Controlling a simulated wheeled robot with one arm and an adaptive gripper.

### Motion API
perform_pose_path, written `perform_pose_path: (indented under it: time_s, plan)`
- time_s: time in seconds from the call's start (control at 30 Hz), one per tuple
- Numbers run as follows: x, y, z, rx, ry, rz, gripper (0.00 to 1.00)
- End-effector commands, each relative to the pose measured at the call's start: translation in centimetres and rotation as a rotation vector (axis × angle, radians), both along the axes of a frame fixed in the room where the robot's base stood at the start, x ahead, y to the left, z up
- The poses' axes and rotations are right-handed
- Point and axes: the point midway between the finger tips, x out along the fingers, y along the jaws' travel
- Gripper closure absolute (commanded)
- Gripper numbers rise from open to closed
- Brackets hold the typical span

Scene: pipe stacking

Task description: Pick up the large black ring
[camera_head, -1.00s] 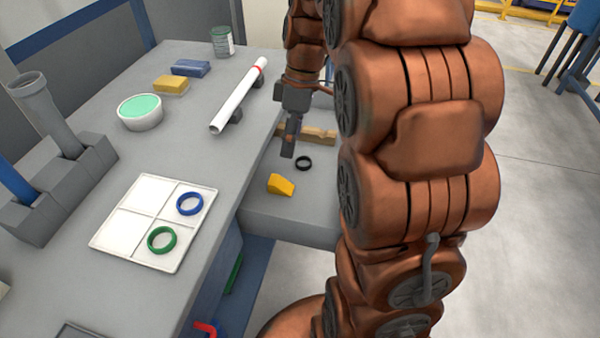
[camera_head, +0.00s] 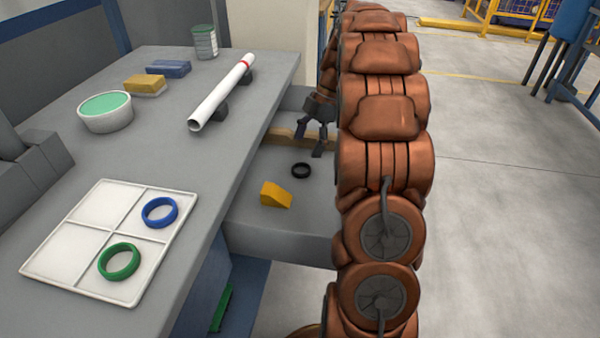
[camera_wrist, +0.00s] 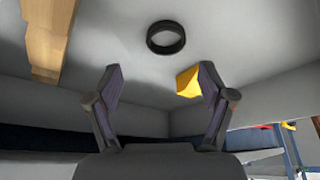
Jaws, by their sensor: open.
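The large black ring (camera_head: 301,170) lies flat on the grey lower shelf beside the workbench. It also shows in the wrist view (camera_wrist: 166,38), beyond my fingertips and roughly centred between them. My gripper (camera_head: 310,143) is above the shelf, just behind the ring in the head view, with its fingers spread. In the wrist view my gripper (camera_wrist: 160,82) is open and nothing is between its fingers. The gripper does not touch the ring.
A yellow wedge (camera_head: 275,195) lies near the ring. A wooden piece (camera_head: 285,137) lies behind it. On the bench, a white tray (camera_head: 62,238) holds a blue ring (camera_head: 160,212) and a green ring (camera_head: 118,261). A white pipe (camera_head: 222,92) rests on supports near the bench edge.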

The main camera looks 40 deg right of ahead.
Motion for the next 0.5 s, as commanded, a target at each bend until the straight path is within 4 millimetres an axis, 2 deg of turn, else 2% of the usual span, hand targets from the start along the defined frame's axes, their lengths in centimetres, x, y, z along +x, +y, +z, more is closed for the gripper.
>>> perform_pose_path:
  time_s: [0.5]
  plan:
    - [-0.6,1.7,-5.4,0.001,0.003,0.001,0.19]
